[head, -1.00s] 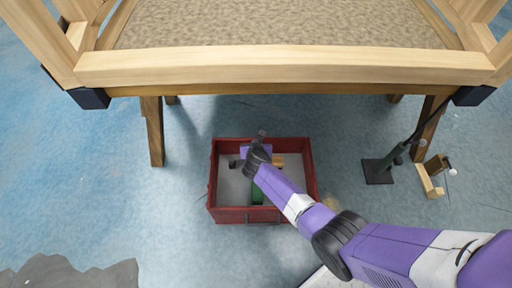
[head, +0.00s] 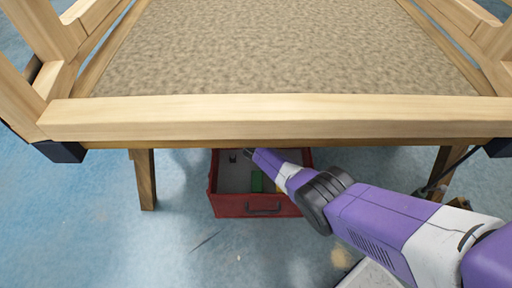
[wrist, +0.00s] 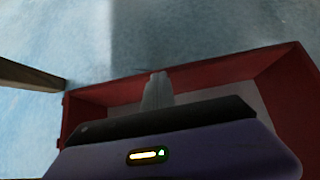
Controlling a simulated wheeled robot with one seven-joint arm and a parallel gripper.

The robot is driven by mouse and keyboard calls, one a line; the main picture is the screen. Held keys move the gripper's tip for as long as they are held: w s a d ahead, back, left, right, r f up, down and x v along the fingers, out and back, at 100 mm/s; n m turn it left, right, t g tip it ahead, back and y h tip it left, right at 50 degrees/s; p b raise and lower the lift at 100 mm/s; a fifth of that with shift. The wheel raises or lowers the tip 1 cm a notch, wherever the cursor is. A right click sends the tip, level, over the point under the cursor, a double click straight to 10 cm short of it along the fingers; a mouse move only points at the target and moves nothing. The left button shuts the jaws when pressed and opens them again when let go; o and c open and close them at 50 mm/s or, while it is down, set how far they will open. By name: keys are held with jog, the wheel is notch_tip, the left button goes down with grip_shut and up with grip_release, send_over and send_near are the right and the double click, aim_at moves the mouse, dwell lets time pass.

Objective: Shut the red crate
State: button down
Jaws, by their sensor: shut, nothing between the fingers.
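The red crate (head: 232,207) stands on the floor under the near edge of the wooden frame. Its front wall has a dark handle, and its top is open. A green piece (head: 257,182) and a small dark piece lie inside on the grey bottom. My arm reaches over the crate from the right, and its far end meets the frame's lower edge in the head view. The fingertips are hard to make out there. In the wrist view my gripper (wrist: 157,88) is shut and empty, close to a red crate wall (wrist: 215,72). I cannot tell whether they touch.
The wooden frame's front rail (head: 270,118) crosses above the crate and hides its back. A wooden leg (head: 144,180) stands left of the crate, another to the right. Blue floor is clear to the left and front.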

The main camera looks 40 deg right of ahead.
jog(key=shift+w+d+b, duration=0.4)
jog(key=shift+w+d, duration=0.3)
jog(key=shift+w, duration=0.25)
jog(key=s+a+f+p+v, duration=0.1)
jog(key=f+p+v, duration=0.1)
jog(key=p+v, duration=1)
jog(key=shift+s+a+r, duration=0.3)
jog(key=shift+s+r, duration=0.05)
jog(key=shift+s, duration=0.2)
